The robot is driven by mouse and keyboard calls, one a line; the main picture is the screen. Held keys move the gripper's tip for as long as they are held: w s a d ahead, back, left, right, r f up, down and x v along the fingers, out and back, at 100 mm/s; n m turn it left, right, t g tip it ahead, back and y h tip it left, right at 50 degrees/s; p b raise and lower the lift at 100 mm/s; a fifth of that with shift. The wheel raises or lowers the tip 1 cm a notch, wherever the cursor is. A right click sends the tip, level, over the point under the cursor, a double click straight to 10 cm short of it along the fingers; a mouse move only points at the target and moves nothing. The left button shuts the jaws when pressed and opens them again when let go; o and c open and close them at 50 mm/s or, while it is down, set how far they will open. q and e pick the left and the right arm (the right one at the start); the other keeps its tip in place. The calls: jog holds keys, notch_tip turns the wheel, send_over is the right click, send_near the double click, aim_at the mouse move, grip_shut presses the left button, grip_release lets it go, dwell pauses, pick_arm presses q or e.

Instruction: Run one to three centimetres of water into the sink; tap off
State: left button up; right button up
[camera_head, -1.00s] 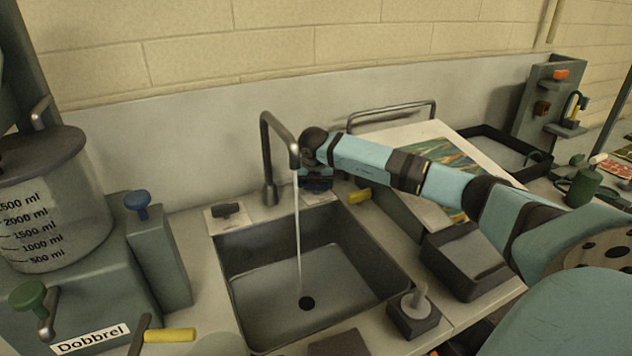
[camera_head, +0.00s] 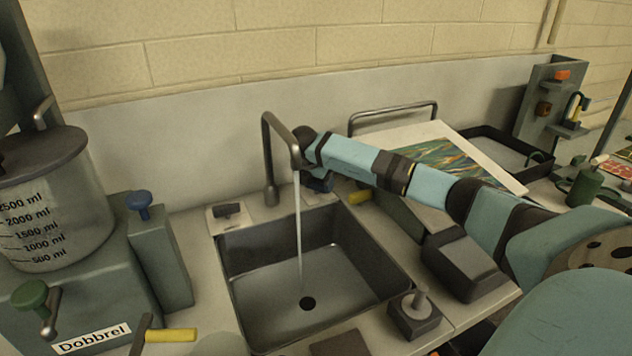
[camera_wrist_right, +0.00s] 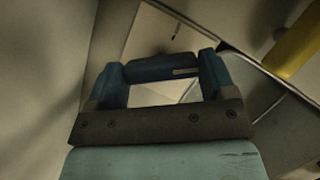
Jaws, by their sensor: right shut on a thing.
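The grey sink (camera_head: 260,247) is set in the counter. Its bent metal tap (camera_head: 268,160) runs a thin stream of water (camera_head: 298,235) onto the sink floor. My right gripper (camera_head: 320,182) is behind the sink, just right of the spout. In the right wrist view my right gripper (camera_wrist_right: 161,85) is shut on a blue bar (camera_wrist_right: 160,69) with a pale mark, seemingly the tap handle. My left gripper is not in view.
A black lever (camera_head: 228,210) sits on a pale plate left of the tap. A dark block with a grey knob (camera_head: 415,312) stands right of the sink. A large measuring tank (camera_head: 50,200) stands left. A sloped board with a marbled sheet (camera_head: 440,160) is behind my right arm.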

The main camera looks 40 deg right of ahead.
jog(key=shift+r, duration=0.1)
jog(key=o, duration=0.9)
jog(key=v, duration=1.3)
jog(key=shift+r, duration=0.35)
